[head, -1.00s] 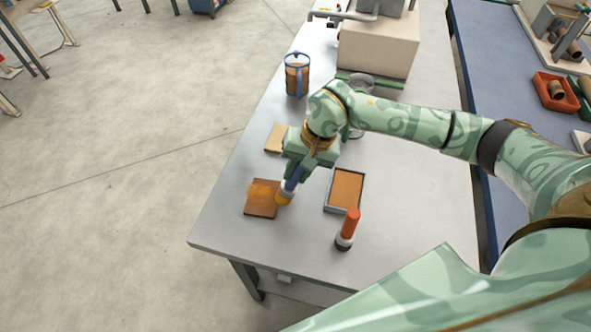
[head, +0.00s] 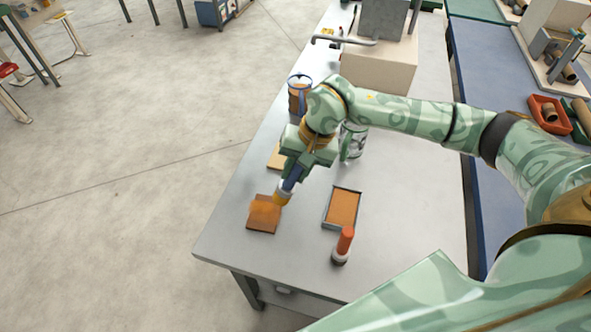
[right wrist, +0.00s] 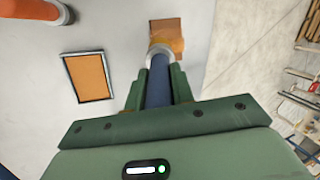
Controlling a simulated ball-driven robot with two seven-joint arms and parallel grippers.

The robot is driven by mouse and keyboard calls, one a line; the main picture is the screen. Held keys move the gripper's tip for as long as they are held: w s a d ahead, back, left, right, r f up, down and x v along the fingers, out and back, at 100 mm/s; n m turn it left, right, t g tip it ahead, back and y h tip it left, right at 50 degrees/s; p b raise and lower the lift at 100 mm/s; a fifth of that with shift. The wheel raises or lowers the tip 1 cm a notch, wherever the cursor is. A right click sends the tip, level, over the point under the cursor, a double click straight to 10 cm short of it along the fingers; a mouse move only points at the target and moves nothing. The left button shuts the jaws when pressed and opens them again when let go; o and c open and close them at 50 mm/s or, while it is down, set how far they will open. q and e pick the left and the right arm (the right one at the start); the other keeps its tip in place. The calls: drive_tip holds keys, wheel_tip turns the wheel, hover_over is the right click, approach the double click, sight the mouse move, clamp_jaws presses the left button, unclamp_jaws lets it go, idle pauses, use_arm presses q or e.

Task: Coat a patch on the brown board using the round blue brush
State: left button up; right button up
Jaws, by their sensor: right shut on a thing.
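The brown board (head: 262,222) lies on the grey table near its left edge, with a lighter orange coated area on its upper left part. It also shows in the right wrist view (right wrist: 168,30). My right gripper (head: 293,176) is shut on the round blue brush (head: 287,187), whose blue handle (right wrist: 158,85) runs between the fingers in the right wrist view. The brush tilts down, its yellowish bristle end at the board's upper right part. I cannot tell whether the bristles touch. My left gripper is not in view.
A tray of orange coating (head: 343,207) lies right of the board. A lighter board (head: 275,158) lies behind, partly hidden by my gripper. A brown-filled jug (head: 298,95) and a large beige machine (head: 375,65) stand farther back.

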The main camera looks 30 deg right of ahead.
drive_tip(key=shift+f, duration=0.1)
idle(0.5)
drive_tip(key=shift+w+d+f+b, duration=0.25)
drive_tip(key=shift+w+f+b, duration=0.15)
drive_tip(key=shift+b, duration=0.1)
drive_tip(key=shift+s, duration=0.15)
